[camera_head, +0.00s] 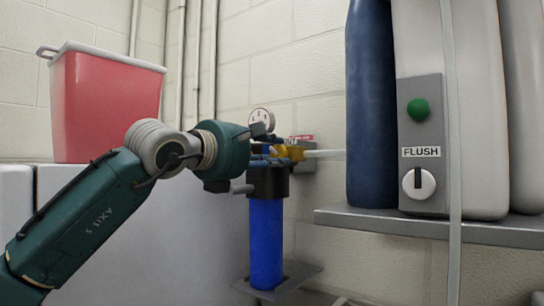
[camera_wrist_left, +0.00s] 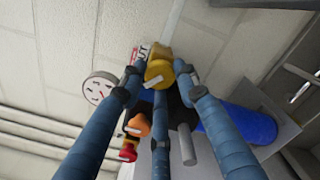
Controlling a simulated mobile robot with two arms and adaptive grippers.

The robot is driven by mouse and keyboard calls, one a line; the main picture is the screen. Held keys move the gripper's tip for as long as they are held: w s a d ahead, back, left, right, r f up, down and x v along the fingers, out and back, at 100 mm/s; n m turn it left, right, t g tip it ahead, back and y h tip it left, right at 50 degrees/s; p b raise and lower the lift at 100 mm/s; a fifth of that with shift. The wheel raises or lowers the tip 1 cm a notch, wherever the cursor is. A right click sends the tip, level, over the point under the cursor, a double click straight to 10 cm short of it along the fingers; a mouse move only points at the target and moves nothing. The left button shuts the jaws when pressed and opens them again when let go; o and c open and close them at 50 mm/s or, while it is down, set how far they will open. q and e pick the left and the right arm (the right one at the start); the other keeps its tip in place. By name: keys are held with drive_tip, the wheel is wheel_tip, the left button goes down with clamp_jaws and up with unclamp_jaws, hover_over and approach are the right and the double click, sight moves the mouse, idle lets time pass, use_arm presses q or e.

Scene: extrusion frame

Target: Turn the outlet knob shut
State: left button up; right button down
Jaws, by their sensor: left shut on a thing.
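The outlet knob is yellow (camera_head: 292,152) and sits at the top right of a blue filter housing (camera_head: 266,240) with a dark cap. A red label partly reading "OUT" (camera_wrist_left: 137,54) is beside it. My left gripper (camera_head: 272,151) reaches the knob from the left. In the left wrist view, the blue fingers of my left gripper (camera_wrist_left: 158,88) close around the yellow knob (camera_wrist_left: 158,70), which has a pale mark on its face. The fingers hide part of the knob and the cap. My right gripper is in neither view.
A round pressure gauge (camera_head: 262,118) is just above the gripper. An orange knob (camera_wrist_left: 137,125) and a red part (camera_wrist_left: 127,153) are close to the fingers. A shelf (camera_head: 430,229) holds tanks and a FLUSH panel (camera_head: 421,138) at right. A red bin (camera_head: 108,105) stands at left.

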use_arm(q)
drive_tip(key=m, duration=0.4)
drive_tip(key=shift+w+f+m, duration=0.1)
drive_tip(key=shift+f+m, duration=0.2)
drive_tip(key=m+p, duration=0.1)
drive_tip(key=m, duration=0.4)
drive_tip(key=shift+r, duration=0.1)
drive_tip(key=shift+m, duration=0.4)
drive_tip(key=o, duration=1.1)
drive_tip(key=shift+r, duration=0.1)
drive_tip(key=shift+o, duration=0.2)
drive_tip(key=shift+a, duration=0.15)
drive_tip(key=shift+r, duration=0.1)
drive_tip(key=shift+s+a, duration=0.2)
drive_tip(key=shift+s, duration=0.2)
drive_tip(key=v, duration=1.1)
